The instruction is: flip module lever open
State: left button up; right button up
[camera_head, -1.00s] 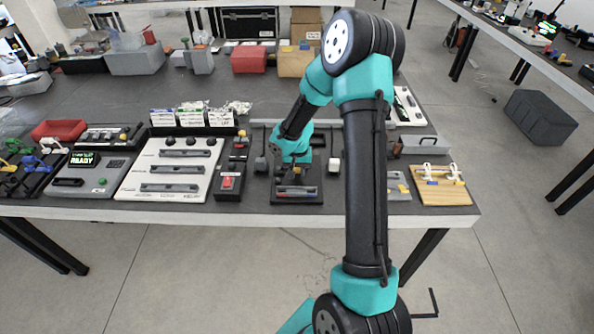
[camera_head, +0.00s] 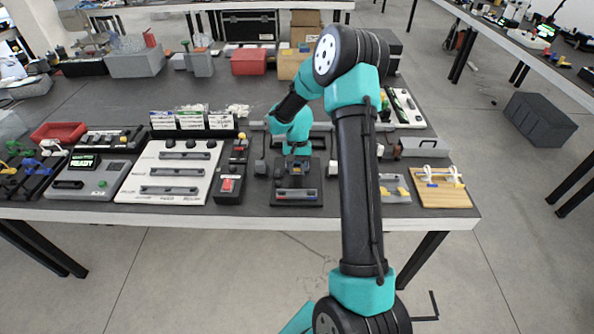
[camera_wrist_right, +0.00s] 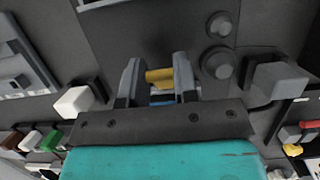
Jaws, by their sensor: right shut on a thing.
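The module (camera_head: 297,195) is a dark base with a grey strip carrying small red and blue marks, near the table's front edge in the head view. My right gripper (camera_head: 296,162) is just behind that strip, over the back of the base. In the right wrist view, my right gripper's two grey fingers (camera_wrist_right: 158,82) close on a yellow bar (camera_wrist_right: 159,76), which I take to be the lever. A small blue part (camera_wrist_right: 162,97) shows below it between the fingers. The bar's ends are hidden by the fingers. My left gripper is not in view.
A white panel with grey handles (camera_head: 176,172) and a red-button box (camera_head: 229,187) stand to the left. A wooden board with white hooks (camera_head: 441,187) is to the right. A white-ended block (camera_wrist_right: 76,100) and round knobs (camera_wrist_right: 217,62) are close to the gripper.

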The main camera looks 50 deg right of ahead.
jog(key=g+y, duration=0.1)
jog(key=w+d+r+g+y, duration=0.1)
jog(key=y, duration=0.1)
jog(key=shift+w+d+g, duration=0.15)
jog(key=shift+g, duration=0.15)
jog(key=shift+w+d+r+g+y, duration=0.1)
jog(key=shift+w+d+g+y, duration=0.2)
jog(key=shift+g+y, duration=0.35)
jog(key=shift+w+d+r+g+y, duration=0.1)
jog(key=shift+w+d+g+y, duration=0.15)
jog(key=shift+g+y, duration=0.35)
jog(key=o, duration=0.9)
jog(key=shift+v, duration=3.75)
jog(key=shift+f, duration=0.1)
